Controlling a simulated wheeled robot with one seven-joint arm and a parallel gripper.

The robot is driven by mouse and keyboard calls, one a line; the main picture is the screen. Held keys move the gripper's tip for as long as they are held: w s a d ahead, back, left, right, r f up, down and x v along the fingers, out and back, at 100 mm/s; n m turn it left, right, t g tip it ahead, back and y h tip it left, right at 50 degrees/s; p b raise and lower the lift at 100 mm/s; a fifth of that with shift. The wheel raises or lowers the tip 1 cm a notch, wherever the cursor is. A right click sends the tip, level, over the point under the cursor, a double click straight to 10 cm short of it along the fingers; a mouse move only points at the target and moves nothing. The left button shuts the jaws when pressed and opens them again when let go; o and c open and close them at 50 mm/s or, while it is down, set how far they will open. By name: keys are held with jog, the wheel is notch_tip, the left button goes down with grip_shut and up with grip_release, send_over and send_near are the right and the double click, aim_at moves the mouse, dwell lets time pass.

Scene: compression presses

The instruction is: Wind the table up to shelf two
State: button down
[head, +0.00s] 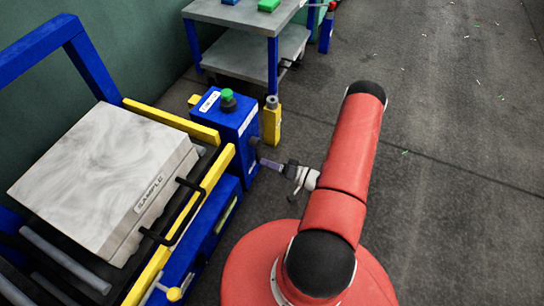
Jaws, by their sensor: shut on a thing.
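A blue and yellow lift table (142,278) stands at the left. A pale marbled block (105,175) labelled SAMPLE lies on its rollers, with a black handle on its front face. A blue box (226,122) with a green-topped black knob stands at the table's far right corner. A thin purple crank grip (269,163) sticks out from the box's right side. My gripper (284,168) is shut on the outer end of this grip, right of the box. The fingers are small and partly hidden.
No shelf numbers are readable. A yellow post (271,122) stands behind the blue box. The dark floor to the right is clear apart from small scraps.

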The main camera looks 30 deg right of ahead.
jog(key=s+a+r+m+p, duration=0.5)
jog(key=r+m, duration=0.4)
jog(key=m, duration=0.7)
jog(key=shift+s+a+r, duration=0.25)
jog(key=shift+s+a, duration=0.2)
jog(key=shift+a, duration=0.85)
jog(key=shift+r, duration=0.1)
jog(key=c, duration=1.3)
grip_release()
jog(key=shift+d, duration=0.1)
jog(key=v, duration=0.7)
jog(key=shift+s+d+p, duration=0.3)
